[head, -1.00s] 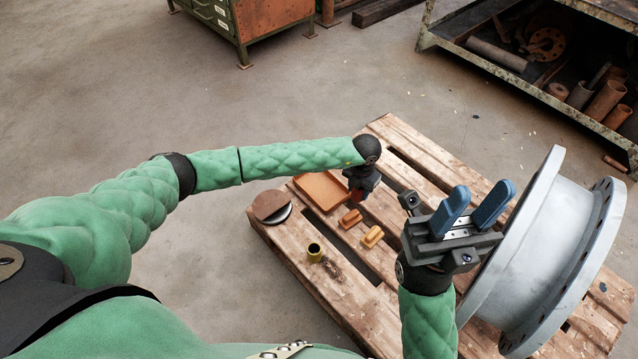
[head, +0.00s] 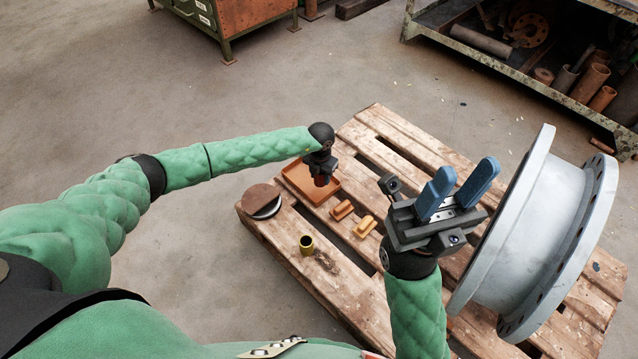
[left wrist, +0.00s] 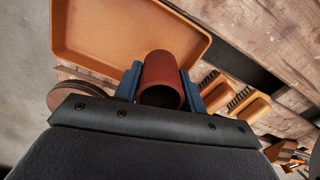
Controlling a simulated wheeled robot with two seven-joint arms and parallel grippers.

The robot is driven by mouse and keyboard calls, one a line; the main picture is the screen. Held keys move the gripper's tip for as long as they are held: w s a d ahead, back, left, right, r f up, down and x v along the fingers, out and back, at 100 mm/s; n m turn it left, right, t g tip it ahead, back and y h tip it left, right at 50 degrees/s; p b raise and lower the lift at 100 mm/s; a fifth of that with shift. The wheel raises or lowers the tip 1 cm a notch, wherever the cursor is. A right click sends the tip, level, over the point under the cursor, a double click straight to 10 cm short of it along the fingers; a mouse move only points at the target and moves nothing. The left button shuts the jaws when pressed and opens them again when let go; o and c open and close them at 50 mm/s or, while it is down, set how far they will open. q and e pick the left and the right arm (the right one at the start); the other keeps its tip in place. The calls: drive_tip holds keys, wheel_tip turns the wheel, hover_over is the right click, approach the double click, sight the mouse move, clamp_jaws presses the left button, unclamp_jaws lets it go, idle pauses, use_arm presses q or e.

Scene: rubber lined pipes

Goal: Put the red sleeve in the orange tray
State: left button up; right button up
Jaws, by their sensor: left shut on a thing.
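The red sleeve (left wrist: 161,77) is a short dark red tube, gripped between the blue fingers of my left gripper (left wrist: 160,82) in the left wrist view. In the head view my left gripper (head: 320,178) points down at the orange tray, with a little of the red sleeve (head: 321,181) showing under it. The orange tray (head: 294,183) is shallow and lies on the pallet; the sleeve overlaps its near right part. I cannot tell whether the sleeve touches the tray floor. My right gripper (head: 457,192) is open and empty, its blue fingers apart and pointing up.
A large grey flanged spool (head: 545,235) stands at the right. A shelf of pipes (head: 490,50) is behind.

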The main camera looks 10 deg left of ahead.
sight(319, 182)
use_arm(q)
drive_tip(key=shift+w+a+f, duration=0.1)
drive_tip(key=shift+a+f, duration=0.1)
drive_tip(key=shift+f, duration=0.1)
wheel_tip(319, 182, down, 3)
drive_tip(key=shift+f+b, duration=0.1)
drive_tip(key=shift+b, duration=0.6)
drive_tip(key=shift+f, duration=0.2)
drive_tip(key=shift+f, duration=0.1)
drive_tip(key=o, duration=1.1)
